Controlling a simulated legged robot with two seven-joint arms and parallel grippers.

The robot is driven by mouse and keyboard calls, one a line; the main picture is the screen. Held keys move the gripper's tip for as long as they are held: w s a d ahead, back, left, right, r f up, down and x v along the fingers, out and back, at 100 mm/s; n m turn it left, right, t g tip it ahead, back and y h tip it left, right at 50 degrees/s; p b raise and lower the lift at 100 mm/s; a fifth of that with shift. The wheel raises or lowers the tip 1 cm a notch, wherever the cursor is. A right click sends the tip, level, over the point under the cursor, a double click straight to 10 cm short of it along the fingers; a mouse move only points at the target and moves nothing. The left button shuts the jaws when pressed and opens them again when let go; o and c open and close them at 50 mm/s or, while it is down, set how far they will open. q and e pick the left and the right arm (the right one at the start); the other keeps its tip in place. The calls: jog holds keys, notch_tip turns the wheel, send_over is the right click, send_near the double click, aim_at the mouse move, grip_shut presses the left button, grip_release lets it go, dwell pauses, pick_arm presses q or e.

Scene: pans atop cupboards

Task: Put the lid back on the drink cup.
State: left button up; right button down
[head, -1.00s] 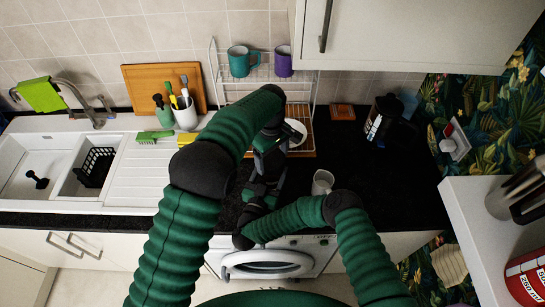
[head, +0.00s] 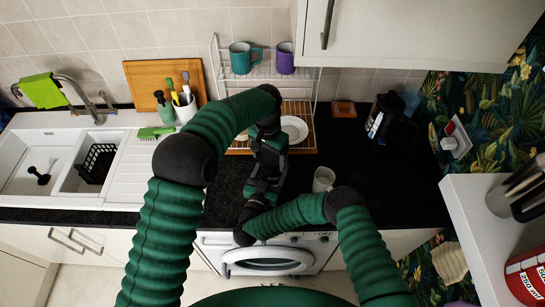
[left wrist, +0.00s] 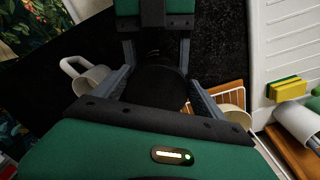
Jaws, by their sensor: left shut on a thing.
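My left gripper (head: 264,178) reaches down over the front of the dark worktop. In the left wrist view its two grey fingers (left wrist: 152,85) are shut on a black, round-sided thing (left wrist: 155,88). I cannot tell whether this is the lid, the drink cup or both together. My right gripper (head: 256,200) meets the left one from the front; part of it also shows at the top of the left wrist view (left wrist: 152,16). No separate lid or drink cup can be made out.
A white mug (head: 323,179) stands on the worktop right of my grippers. A wire rack (head: 222,75) with a plate (head: 294,129) stands behind. A dark jug (head: 390,122) is at the back right. The worktop (head: 375,185) between is clear.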

pick_arm(q)
jog(key=m, duration=0.4)
jog(key=w+m, duration=0.1)
jog(key=m, duration=0.1)
jog(key=shift+a+m, duration=0.25)
jog(key=shift+m, duration=0.05)
jog(key=m, duration=0.3)
jog(key=shift+w+m, duration=0.2)
jog(key=shift+m, duration=0.1)
jog(key=m, duration=0.6)
jog(key=shift+w, duration=0.15)
jog(key=m, duration=0.2)
jog(key=shift+d+m, duration=0.2)
jog(key=shift+m, duration=0.1)
jog(key=shift+d, duration=0.1)
jog(key=o, duration=1.3)
jog(key=shift+c, duration=0.2)
